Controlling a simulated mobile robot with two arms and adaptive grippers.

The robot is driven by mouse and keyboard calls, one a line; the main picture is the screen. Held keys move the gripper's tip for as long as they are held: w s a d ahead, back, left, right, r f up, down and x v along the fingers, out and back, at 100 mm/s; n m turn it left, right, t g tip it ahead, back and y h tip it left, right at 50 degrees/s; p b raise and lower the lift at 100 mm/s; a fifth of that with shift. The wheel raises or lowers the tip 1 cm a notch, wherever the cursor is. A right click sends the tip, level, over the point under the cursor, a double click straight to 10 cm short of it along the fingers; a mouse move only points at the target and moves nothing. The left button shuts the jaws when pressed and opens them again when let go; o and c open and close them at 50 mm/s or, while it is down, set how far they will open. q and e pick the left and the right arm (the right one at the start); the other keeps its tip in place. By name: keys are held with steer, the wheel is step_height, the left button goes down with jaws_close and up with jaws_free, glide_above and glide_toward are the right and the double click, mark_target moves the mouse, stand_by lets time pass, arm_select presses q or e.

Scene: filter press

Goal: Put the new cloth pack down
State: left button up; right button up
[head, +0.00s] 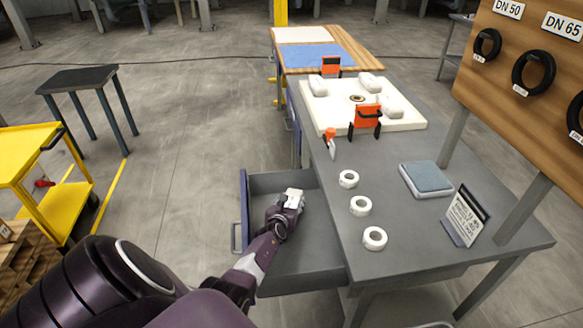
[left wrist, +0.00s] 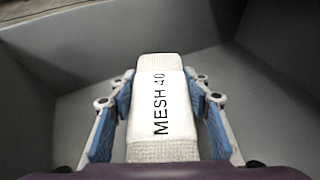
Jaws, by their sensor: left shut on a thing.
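A white cloth pack (left wrist: 160,108) with a label reading MESH 40 is between the fingers of my left gripper (left wrist: 163,105). The gripper is shut on the pack. In the head view my left gripper (head: 284,208) and the white pack (head: 294,194) are inside the open grey drawer (head: 262,183) of the workbench. In the left wrist view the drawer's grey walls and floor (left wrist: 270,125) surround the pack. I cannot tell whether the pack touches the drawer floor. My right gripper is not in view.
The grey workbench top (head: 420,225) bears three white rolls, the middle one (head: 360,206) among them, a blue-grey pad (head: 426,179) and a tilted sign (head: 464,216). A white plate (head: 333,96) with orange clamps lies further back. A yellow cart (head: 30,150) stands left. Floor between is open.

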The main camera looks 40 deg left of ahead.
arm_select(q)
steer(key=shift+f, duration=0.1)
steer(key=o, duration=1.2)
steer(key=shift+r, duration=0.25)
steer(key=p+v, duration=0.6)
steer(key=v, duration=0.5)
steer(key=shift+d, duration=0.1)
steer(key=shift+s+d+r, duration=0.1)
steer(key=shift+s+d, duration=0.05)
steer(key=shift+s, duration=0.25)
